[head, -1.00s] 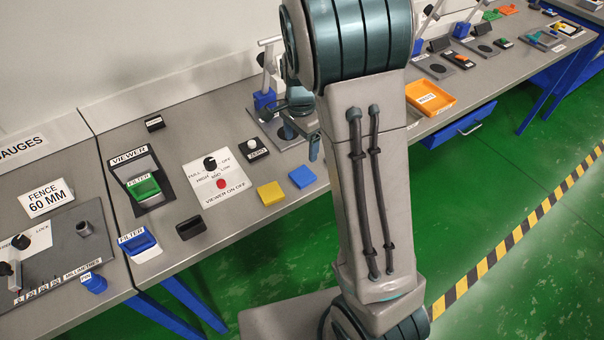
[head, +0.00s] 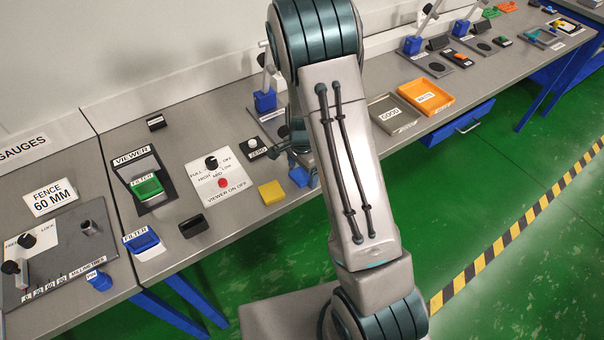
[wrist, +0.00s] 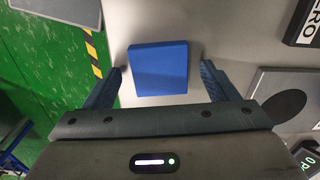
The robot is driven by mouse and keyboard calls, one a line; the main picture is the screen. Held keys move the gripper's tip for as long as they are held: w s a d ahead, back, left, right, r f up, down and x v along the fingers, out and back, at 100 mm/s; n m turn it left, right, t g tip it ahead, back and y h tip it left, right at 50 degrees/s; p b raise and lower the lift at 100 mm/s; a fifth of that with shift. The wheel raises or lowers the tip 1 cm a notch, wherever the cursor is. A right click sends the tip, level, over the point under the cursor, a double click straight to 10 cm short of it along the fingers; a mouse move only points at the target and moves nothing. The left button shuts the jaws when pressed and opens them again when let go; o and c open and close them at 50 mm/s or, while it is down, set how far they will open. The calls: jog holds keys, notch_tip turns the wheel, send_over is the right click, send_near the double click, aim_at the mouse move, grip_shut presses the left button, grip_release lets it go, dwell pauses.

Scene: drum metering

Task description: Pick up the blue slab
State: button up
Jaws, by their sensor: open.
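The blue slab (wrist: 159,68) is a flat square piece lying on the grey bench top. In the wrist view it lies between and slightly beyond the two fingers of my gripper (wrist: 162,78), with a gap to each finger. My gripper is open and empty. In the head view the blue slab (head: 299,176) shows only in part, right of the yellow slab. My gripper (head: 308,172) is there mostly hidden behind my arm, close to the slab.
A yellow slab (head: 271,192) lies just left of the blue one. A ZERO block (head: 256,149) and the viewer switch panel (head: 215,180) are close by. The bench's front edge is near, with green floor (head: 240,260) beyond. Orange (head: 426,97) and grey (head: 394,114) trays stand further right.

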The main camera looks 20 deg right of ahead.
jog(key=c, duration=1.1)
